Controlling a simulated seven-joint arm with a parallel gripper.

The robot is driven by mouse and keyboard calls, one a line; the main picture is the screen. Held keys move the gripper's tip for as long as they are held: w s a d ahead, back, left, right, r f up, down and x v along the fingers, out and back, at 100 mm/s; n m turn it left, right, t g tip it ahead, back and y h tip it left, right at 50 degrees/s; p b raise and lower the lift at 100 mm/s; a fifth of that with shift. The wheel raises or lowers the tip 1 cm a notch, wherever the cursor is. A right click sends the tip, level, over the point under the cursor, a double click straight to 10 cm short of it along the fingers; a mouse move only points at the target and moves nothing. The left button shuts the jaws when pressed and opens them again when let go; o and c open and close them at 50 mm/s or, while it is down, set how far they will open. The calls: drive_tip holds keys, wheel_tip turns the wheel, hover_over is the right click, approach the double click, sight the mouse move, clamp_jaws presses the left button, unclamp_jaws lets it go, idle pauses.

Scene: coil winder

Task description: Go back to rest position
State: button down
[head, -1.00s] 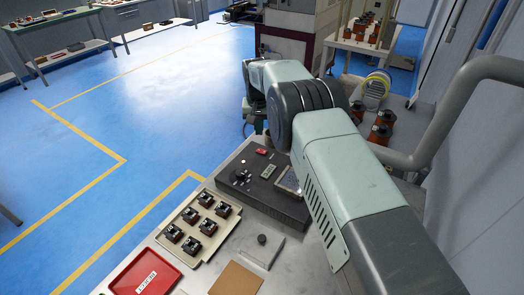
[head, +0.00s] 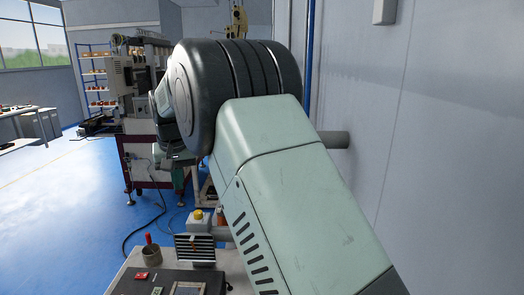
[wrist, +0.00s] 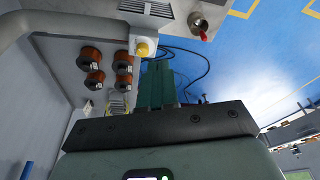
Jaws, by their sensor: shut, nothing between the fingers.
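My gripper (wrist: 158,68) shows in the wrist view as two green fingers pressed together with nothing between them. They stick out beyond a dark bracket, above the floor beside the bench. In the head view my arm is raised in front of the camera and hides much of the middle. A green piece that looks like my gripper (head: 178,178) hangs below the wrist, partly hidden. It appears clear of the bench and touches nothing that I can see.
A machine (head: 140,100) stands behind my wrist. Several copper coils (wrist: 90,57) lie near the fingers. The wall (head: 430,150) is close on the right.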

drive_tip(key=s+d+r+m, duration=0.1)
drive_tip(key=s+d+r, duration=0.35)
drive_tip(key=d, duration=0.25)
drive_tip(key=s+d+r+t, duration=0.1)
drive_tip(key=s+d+r, duration=0.2)
drive_tip(key=d+r, duration=0.25)
drive_tip(key=s+d+r+m, duration=0.1)
drive_tip(key=s+d+r, duration=0.3)
drive_tip(key=d, duration=0.4)
drive_tip(key=s+d+f, duration=0.1)
drive_tip(key=s+d, duration=0.3)
drive_tip(key=s, duration=0.3)
drive_tip(key=s+d+f+m+t, duration=0.1)
drive_tip(key=s+d, duration=0.3)
drive_tip(key=s, duration=0.4)
drive_tip(key=s+d+f+m+t+h, duration=0.1)
drive_tip(key=s+d, duration=0.3)
drive_tip(key=s, duration=0.4)
drive_tip(key=shift+d+f, duration=0.4)
drive_tip(key=shift+f, duration=0.2)
drive_tip(key=shift+w, duration=0.1)
